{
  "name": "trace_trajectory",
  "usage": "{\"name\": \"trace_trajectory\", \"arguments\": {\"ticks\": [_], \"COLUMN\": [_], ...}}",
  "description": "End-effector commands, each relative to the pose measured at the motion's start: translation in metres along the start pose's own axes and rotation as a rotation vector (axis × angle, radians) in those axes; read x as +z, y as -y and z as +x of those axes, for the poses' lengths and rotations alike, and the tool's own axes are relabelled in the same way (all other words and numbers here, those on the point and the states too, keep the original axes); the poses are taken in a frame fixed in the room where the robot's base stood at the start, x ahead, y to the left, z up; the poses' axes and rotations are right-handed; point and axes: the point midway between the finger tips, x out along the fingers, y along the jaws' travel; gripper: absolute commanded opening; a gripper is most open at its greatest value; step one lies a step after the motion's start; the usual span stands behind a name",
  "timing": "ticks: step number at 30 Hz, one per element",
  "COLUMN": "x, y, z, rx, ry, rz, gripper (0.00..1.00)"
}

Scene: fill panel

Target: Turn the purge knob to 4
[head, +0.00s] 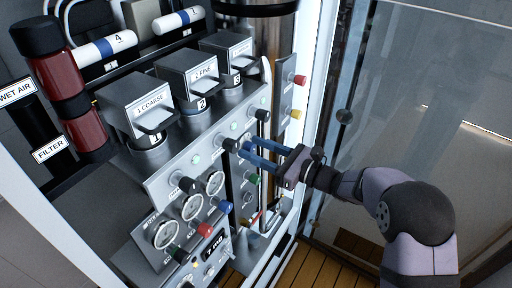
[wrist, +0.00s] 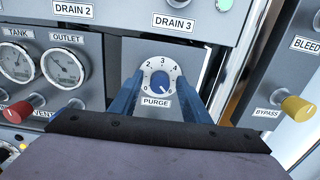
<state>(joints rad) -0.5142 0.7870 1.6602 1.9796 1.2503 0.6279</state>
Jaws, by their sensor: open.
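The purge knob (wrist: 160,82) is a small blue knob on a white round dial, above a PURGE label in the wrist view. The dial shows 0, 2, 3 and 4. A small pale mark on the knob seems to be toward its lower right; its exact reading is too small to tell. My gripper (wrist: 161,92) is open, with one blue finger on each side of the dial. I cannot tell whether the fingers touch the knob. In the head view my gripper (head: 257,152) reaches the panel from the right, and its fingers largely hide the dial.
Tank and outlet gauges (wrist: 38,66) and a red knob (wrist: 17,111) are left of the dial. A yellow bypass knob (wrist: 297,108) sticks out at right. Drain labels (wrist: 173,22) are above. Canisters (head: 140,105) stand above the panel, and a glass door (head: 410,90) is at right.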

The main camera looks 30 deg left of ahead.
Motion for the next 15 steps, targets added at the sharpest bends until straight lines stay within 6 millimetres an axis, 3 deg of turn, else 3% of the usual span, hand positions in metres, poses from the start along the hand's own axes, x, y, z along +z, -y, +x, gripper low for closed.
{"name": "trace_trajectory", "arguments": {"ticks": [6,11,15], "x": [-0.0001,0.0001,0.0], "y": [0.0001,0.0002,0.0002], "z": [0.0001,-0.0001,-0.0002], "rx": [0.0,0.0,0.0], "ry": [0.0,0.0,0.001], "rz": [0.0,0.0,-0.001], "gripper": [0.4,0.02,0.02]}}
